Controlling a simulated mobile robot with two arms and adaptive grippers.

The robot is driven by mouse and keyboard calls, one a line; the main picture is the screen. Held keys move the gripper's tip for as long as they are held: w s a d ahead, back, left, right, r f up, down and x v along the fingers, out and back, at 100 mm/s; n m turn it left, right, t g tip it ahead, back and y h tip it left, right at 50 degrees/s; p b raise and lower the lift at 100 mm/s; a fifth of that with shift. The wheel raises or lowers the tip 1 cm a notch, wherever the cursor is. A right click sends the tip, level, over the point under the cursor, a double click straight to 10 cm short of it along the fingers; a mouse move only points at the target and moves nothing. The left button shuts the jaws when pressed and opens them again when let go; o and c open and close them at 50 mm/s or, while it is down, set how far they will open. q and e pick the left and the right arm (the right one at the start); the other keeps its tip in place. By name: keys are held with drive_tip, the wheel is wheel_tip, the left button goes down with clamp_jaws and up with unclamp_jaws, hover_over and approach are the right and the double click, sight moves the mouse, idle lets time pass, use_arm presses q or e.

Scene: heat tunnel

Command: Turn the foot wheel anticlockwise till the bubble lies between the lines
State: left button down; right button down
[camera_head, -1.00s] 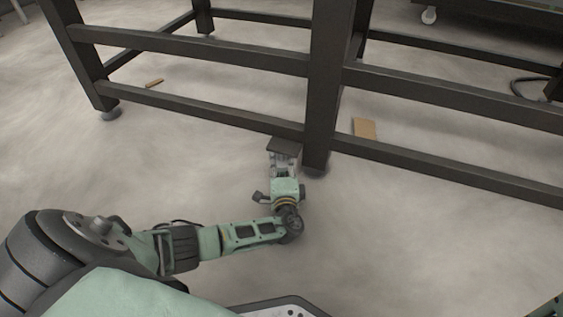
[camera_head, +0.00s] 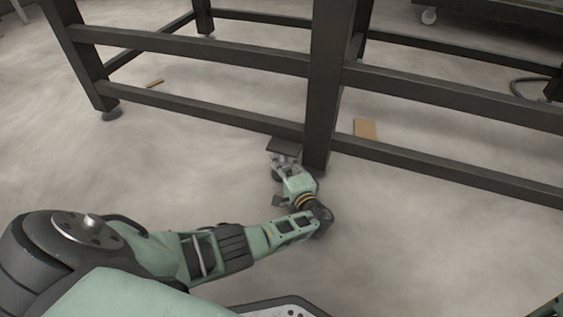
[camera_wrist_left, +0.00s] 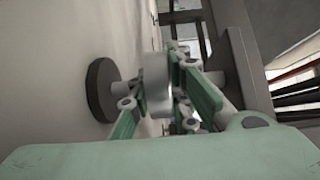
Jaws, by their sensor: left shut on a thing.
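The foot wheel (camera_wrist_left: 157,85) is a light grey disc on a stem, seen in the left wrist view between my fingers. A dark round foot pad (camera_wrist_left: 101,90) sits at the stem's end, by the pale floor. My left gripper (camera_head: 284,163) is shut on the wheel, low by the frame's leg, just under a small dark plate (camera_head: 285,146) on the lower rail. That plate hides the wheel in the head view. I cannot make out the bubble or its lines in either view. My right gripper is not in view.
The dark frame's middle leg (camera_head: 325,90) stands close to the right of my left gripper. The lower rail (camera_head: 190,108) runs just above and behind it. A flat tan piece (camera_head: 365,128) lies on the floor beyond the rail. The floor in front is clear.

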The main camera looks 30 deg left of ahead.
use_arm(q)
drive_tip(key=shift+w+f+n+g+y, duration=0.2)
drive_tip(key=shift+n+g+y, duration=0.35)
drive_tip(key=shift+g, duration=0.35)
drive_tip(key=shift+s+n+g, duration=0.35)
drive_tip(key=shift+n+g, duration=0.1)
drive_tip(key=shift+g, duration=0.05)
drive_tip(key=c, duration=1.6)
unclamp_jaws()
drive_tip(key=shift+r, duration=0.15)
drive_tip(key=shift+c, duration=0.2)
drive_tip(key=shift+w+a+f+m+t, duration=0.1)
drive_tip(key=shift+w+f+m+t, duration=0.15)
drive_tip(key=shift+m+t, duration=0.2)
drive_tip(key=shift+s+r+m+t+h, duration=0.15)
drive_tip(key=shift+m+t+h, duration=0.2)
drive_tip(key=shift+t, duration=0.3)
